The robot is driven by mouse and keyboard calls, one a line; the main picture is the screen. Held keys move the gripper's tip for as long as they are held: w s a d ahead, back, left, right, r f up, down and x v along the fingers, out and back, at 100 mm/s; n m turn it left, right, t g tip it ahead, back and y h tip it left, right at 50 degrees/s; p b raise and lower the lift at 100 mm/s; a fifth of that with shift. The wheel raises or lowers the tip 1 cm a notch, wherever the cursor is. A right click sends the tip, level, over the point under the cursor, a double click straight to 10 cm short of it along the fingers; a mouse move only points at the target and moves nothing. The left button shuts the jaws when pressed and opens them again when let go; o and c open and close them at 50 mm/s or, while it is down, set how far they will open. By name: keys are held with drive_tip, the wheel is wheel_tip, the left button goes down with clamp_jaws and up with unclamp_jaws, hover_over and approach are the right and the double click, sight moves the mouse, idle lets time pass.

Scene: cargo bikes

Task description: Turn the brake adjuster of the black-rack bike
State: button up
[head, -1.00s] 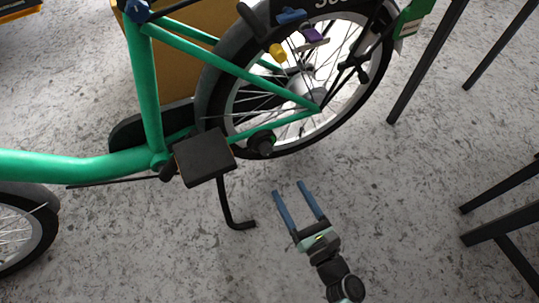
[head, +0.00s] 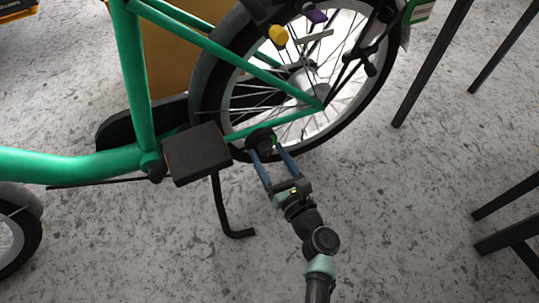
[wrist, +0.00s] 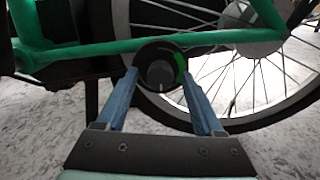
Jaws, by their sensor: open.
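The green bike frame (head: 130,70) stands with its rear wheel (head: 340,95) at upper right. A round black adjuster knob (head: 261,141) sits on the lower rear frame tube. In the wrist view the knob (wrist: 160,74) has a grey centre with a white mark at its lower edge and a green patch on its right side. My gripper (head: 269,151) is open, its two blue fingers pointing at the knob. In the wrist view the fingertips (wrist: 160,72) stand to the left and right of the knob; I cannot tell if they touch it.
A black pedal (head: 197,154) and a kickstand (head: 226,205) are just left of my gripper. A yellow knob (head: 278,34) and a purple part (head: 316,15) are above, near the wheel. Black metal legs (head: 432,62) stand at right. The floor below is clear.

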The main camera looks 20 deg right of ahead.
clamp_jaws()
drive_tip(key=shift+n, duration=0.3)
drive_tip(key=n+b, duration=0.1)
drive_tip(key=n, duration=0.2)
drive_tip(key=shift+f+n+b, duration=0.1)
drive_tip(key=shift+n+b, duration=0.2)
drive_tip(key=n+b, duration=0.1)
drive_tip(key=n, duration=0.9)
drive_tip(key=shift+s+d, duration=0.1)
drive_tip(key=shift+n, duration=2.5)
